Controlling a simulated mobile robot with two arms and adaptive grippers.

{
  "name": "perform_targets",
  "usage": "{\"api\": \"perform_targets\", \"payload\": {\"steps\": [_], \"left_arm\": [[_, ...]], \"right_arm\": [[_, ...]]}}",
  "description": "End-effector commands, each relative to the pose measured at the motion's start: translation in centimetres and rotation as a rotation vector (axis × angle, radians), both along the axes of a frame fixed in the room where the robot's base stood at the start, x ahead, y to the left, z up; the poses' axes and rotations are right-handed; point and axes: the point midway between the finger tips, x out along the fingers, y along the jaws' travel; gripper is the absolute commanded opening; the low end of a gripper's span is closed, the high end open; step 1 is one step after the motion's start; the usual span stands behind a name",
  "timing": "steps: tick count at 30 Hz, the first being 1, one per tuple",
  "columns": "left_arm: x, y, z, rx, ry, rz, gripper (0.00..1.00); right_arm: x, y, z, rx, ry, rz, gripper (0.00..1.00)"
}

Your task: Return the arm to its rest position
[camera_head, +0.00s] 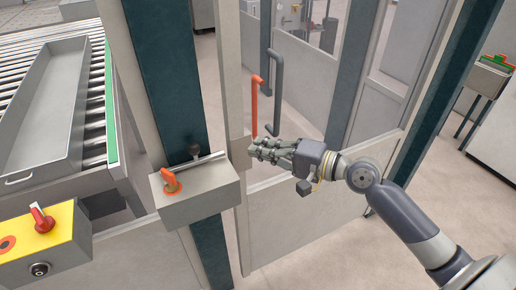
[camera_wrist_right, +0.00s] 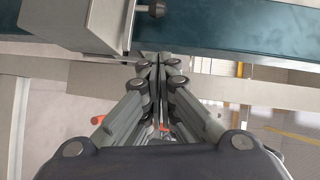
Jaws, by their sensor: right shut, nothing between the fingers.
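My right arm (camera_head: 415,225) comes in from the lower right of the head view. Its gripper (camera_head: 256,150) is level, shut and empty, with its fingertips close to the door frame's edge just below the orange handle (camera_head: 254,105). I cannot tell whether the tips touch the frame. In the right wrist view the fingers of this gripper (camera_wrist_right: 157,60) meet at the top, and a grey box (camera_wrist_right: 95,25) on a teal post lies beyond them. My left gripper is not in view.
A grey lock box (camera_head: 200,190) with an orange knob is on the teal post (camera_head: 165,65), left of the gripper. A yellow control box (camera_head: 45,245) with a red switch stands lower left. A roller conveyor bears a metal tray (camera_head: 45,165). A dark door handle (camera_head: 276,90) is behind the orange one.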

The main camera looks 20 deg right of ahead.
Motion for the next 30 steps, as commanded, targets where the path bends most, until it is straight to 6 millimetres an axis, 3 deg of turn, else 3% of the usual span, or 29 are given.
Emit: {"api": "perform_targets", "payload": {"steps": [11,14,17,23,26,30], "left_arm": [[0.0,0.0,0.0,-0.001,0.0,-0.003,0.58],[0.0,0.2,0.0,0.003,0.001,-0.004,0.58],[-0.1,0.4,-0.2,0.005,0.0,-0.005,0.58],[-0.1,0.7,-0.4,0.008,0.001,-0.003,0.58],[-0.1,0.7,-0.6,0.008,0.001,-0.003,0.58],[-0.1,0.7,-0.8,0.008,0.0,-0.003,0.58]], "right_arm": [[0.1,-0.1,-0.1,-0.001,0.001,-0.002,0.0],[0.6,-0.8,-1.5,-0.018,0.01,-0.027,0.0],[1.8,-2.8,-5.5,-0.068,0.036,-0.087,0.0],[2.7,-8.3,-19.2,-0.284,0.141,-0.227,0.0],[1.3,-10.2,-26.5,-0.416,0.209,-0.257,0.0],[-2.4,-11.6,-36.6,-0.604,0.312,-0.245,0.0]]}}
